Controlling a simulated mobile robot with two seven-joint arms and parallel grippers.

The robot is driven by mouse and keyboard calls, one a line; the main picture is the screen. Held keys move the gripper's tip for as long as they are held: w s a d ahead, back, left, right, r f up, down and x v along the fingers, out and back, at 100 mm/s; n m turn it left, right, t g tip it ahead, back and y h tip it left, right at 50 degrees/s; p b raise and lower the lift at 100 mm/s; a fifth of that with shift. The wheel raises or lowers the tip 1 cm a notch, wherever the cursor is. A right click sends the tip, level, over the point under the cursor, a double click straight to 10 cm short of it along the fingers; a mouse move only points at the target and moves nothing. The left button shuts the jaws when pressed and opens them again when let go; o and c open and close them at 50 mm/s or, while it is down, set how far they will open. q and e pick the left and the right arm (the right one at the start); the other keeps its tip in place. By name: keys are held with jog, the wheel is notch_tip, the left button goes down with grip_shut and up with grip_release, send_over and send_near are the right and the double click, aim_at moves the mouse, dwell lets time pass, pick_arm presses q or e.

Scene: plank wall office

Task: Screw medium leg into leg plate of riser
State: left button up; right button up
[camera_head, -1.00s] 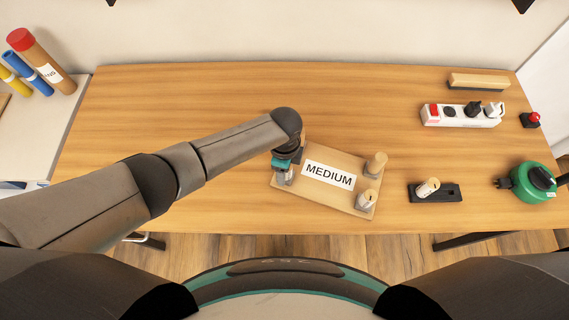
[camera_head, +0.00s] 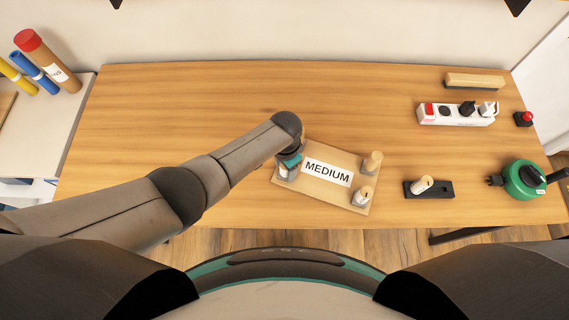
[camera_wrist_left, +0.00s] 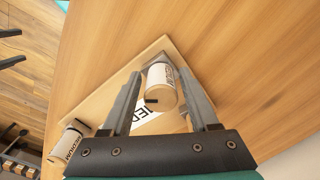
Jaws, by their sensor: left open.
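The riser (camera_head: 318,191) is a light wooden board with a white MEDIUM label, lying on the table. Two wooden legs, a far one (camera_head: 372,162) and a near one (camera_head: 363,196), stand at its right end. My left gripper (camera_head: 288,172) is over its left end and hides much of what is there. In the left wrist view, the open gripper (camera_wrist_left: 160,95) has its fingers on either side of a pale cylindrical leg (camera_wrist_left: 163,90). I cannot tell whether they touch it. Another leg (camera_wrist_left: 68,141) marked MEDIUM stands at a board corner. My right gripper is not in view.
A black holder (camera_head: 442,189) with a short wooden piece (camera_head: 422,184) lies right of the riser. A green round device (camera_head: 523,181), a power strip (camera_head: 450,114), a red button (camera_head: 524,118) and a wooden bar (camera_head: 474,81) are farther right.

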pick_arm(q)
jog(key=n+p, duration=0.1)
jog(key=n, duration=0.3)
jog(key=shift+s+d, duration=0.1)
jog(key=shift+n, duration=1)
jog(key=shift+c, duration=0.2)
grip_shut()
